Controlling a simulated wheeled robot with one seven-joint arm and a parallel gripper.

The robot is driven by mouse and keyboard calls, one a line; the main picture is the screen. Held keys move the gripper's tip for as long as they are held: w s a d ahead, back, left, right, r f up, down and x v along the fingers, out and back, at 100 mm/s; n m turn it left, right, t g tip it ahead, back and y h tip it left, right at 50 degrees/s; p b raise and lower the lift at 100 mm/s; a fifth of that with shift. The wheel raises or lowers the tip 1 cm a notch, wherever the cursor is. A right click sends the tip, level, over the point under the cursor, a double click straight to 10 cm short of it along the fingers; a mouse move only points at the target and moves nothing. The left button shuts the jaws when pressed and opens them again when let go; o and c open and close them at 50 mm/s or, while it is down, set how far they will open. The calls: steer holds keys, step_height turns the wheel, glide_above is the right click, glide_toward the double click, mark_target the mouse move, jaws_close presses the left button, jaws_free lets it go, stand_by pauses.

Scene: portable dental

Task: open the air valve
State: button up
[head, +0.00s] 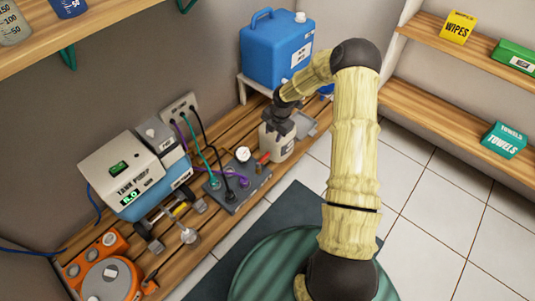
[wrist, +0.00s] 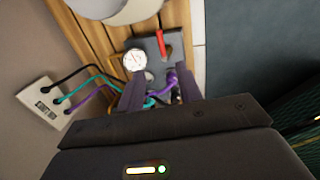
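A valve with a red lever (head: 265,158) sits at the right end of a grey manifold block (head: 226,196) on the wooden slatted bench. In the wrist view the red lever (wrist: 161,44) stands beside a round white gauge (wrist: 134,60), which also shows in the head view (head: 243,154). My gripper (head: 281,126) is above the bench near a white bottle, behind and right of the lever. In the wrist view its two dark fingers are spread apart, and my gripper (wrist: 160,82) is open. The lever lies beyond the fingertips, apart from them.
A white bottle (head: 275,145) stands close to my gripper. A tank pump unit (head: 130,175), a blue jug (head: 275,48) and an orange device (head: 103,262) share the bench area. Cables run from a wall outlet (head: 181,108) to the block. Tiled floor (head: 430,220) lies right.

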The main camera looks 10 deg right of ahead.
mark_target(267, 155)
steer(key=w+f+b, duration=0.1)
steer(key=f+b, duration=0.1)
steer(key=f, duration=0.3)
steer(key=a+f+b, duration=0.1)
steer(key=f+b, duration=0.2)
steer(key=f, duration=0.2)
steer(key=w+f+b, duration=0.1)
steer(key=f+b, duration=0.2)
steer(key=f, duration=0.2)
steer(key=shift+w+a+f, duration=0.3)
steer(key=shift+a, duration=0.1)
jaws_close()
